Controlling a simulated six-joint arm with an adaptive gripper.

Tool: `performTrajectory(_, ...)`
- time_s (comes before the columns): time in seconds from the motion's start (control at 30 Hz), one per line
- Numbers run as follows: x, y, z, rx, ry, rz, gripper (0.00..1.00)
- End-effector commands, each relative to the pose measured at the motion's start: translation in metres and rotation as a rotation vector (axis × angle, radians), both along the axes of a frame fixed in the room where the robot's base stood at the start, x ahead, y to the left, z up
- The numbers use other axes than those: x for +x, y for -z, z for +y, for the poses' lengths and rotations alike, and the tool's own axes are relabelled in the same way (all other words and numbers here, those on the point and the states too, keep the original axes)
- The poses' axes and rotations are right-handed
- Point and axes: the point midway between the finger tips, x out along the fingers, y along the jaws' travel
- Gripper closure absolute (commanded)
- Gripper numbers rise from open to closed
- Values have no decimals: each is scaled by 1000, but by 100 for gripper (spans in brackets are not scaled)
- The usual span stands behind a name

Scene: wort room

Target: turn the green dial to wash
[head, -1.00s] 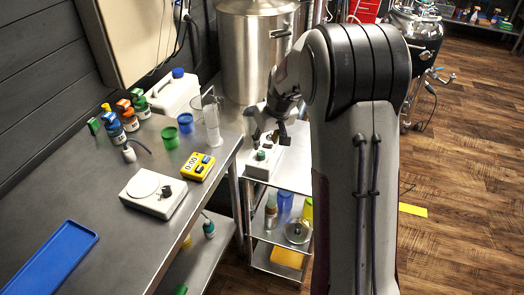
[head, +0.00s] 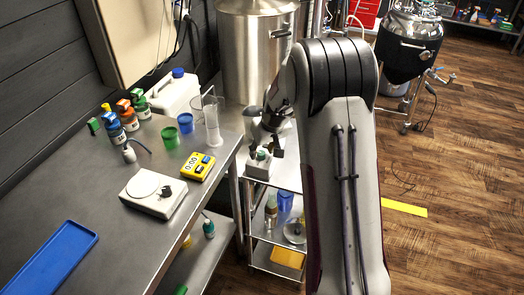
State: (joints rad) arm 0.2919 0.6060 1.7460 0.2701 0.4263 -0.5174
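One finger shows to the left of the dial and one to the right. I cannot tell whether either finger touches it. The dial's markings and pointer are too small to read, and the gripper hides the back of the box.
A white stirrer plate (head: 150,203) with a black knob, a yellow timer (head: 197,167) and a clear cylinder (head: 212,125) stand on the bench. A large steel pot (head: 252,60) stands behind the cart. The cart's lower shelf holds bottles and a yellow item.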

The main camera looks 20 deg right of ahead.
Motion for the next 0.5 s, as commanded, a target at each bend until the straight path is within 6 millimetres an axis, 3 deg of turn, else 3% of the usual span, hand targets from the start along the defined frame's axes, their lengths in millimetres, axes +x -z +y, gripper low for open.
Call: performTrajectory(0.5,4,8,0,0,0,-1,64)
